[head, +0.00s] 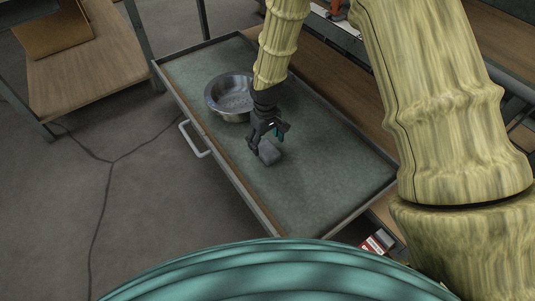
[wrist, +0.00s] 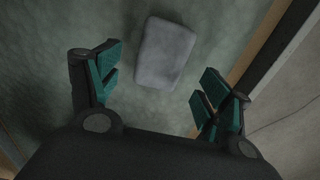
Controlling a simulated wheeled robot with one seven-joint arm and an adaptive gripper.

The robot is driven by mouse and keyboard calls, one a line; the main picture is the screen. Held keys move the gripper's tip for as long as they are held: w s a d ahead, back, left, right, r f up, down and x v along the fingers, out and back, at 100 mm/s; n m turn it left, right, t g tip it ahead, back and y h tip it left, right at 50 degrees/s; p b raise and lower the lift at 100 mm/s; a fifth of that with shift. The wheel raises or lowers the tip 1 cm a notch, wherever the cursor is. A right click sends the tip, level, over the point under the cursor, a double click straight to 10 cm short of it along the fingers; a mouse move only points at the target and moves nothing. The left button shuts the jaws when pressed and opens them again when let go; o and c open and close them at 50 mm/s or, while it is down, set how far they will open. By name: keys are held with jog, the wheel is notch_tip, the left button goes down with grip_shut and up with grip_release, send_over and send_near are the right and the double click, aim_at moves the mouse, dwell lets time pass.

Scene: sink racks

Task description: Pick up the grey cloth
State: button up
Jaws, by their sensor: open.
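The grey cloth (head: 270,153) is a small folded block lying on the green-grey lining of an open drawer (head: 330,190). In the wrist view the cloth (wrist: 164,53) is a rounded rectangle beyond the fingertips, a little above the middle of the gap. My gripper (head: 264,138) is above and right by the cloth in the head view, pointing down. In the wrist view my gripper (wrist: 160,80) is open, with its teal pads apart and nothing between them.
A metal bowl (head: 229,97) sits in the drawer just behind and left of my gripper. The drawer has raised rims and a handle (head: 194,139) at its front. A wooden table (head: 85,75) stands at the left. The drawer's near right part is clear.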

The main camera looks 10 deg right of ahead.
aim_at(266, 148)
notch_tip(266, 148, down, 4)
jog(key=b, duration=0.2)
jog(key=shift+s+f+b, duration=0.1)
jog(key=shift+f+b, duration=0.1)
jog(key=shift+b, duration=0.2)
jog(key=shift+c, duration=0.2)
jog(key=c, duration=1)
jog(key=shift+c, duration=0.4)
jog(key=shift+r, duration=0.1)
jog(key=shift+r+p, duration=0.5)
notch_tip(266, 148, up, 3)
jog(key=shift+f+p, duration=0.1)
jog(key=shift+p, duration=1)
jog(key=s+p, duration=0.2)
jog(key=s, duration=0.3)
jog(key=s+d+p, duration=0.1)
jog(key=s+p, duration=0.1)
jog(key=s, duration=0.3)
jog(key=s+d+r+p, duration=0.1)
jog(key=s+p, duration=0.1)
jog(key=s, duration=0.4)
